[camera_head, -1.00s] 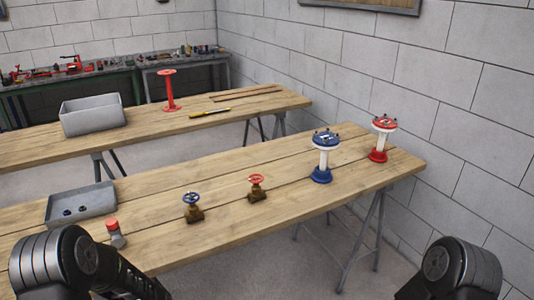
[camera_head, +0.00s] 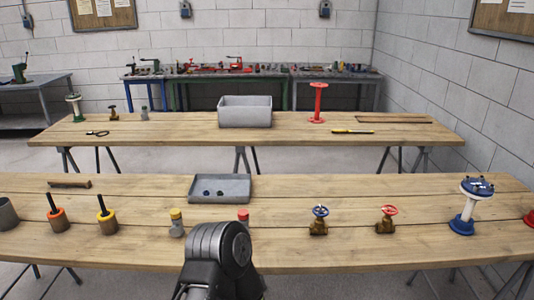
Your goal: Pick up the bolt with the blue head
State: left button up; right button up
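No bolt with a blue head can be clearly made out. Two small dark blue pieces (camera_head: 213,193) lie in the shallow grey tray (camera_head: 243,189) on the near table; they are too small to tell what they are. A grey piece with a yellow top (camera_head: 176,222) stands upright left of my dark arm link. A similar piece with a red top (camera_head: 243,215) stands behind that link, its lower part hidden. Neither gripper shows; only an arm link of mine rises at the bottom centre, covering part of the near table.
Right of the arm stand a blue-wheeled valve (camera_head: 319,221), a red-wheeled valve (camera_head: 386,219) and a blue-and-white stand (camera_head: 470,206). Left are a yellow-ringed holder (camera_head: 108,217) and an orange-ringed holder (camera_head: 57,214). A grey bin (camera_head: 245,112) stands on the far table.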

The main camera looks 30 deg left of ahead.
aim_at(105, 214)
jog(key=u, duration=2.1)
jog(key=i+j+z, duration=0.15)
jog(key=z, duration=0.3)
jog(key=j+z, duration=0.25)
jog(key=z, duration=0.2)
jog(key=i+j+z, duration=0.1)
jog(key=j+z, duration=0.2)
jog(key=z, duration=0.15)
jog(key=k+j+z, duration=0.1)
jog(key=j+z, duration=0.35)
jog(key=j, duration=1.85)
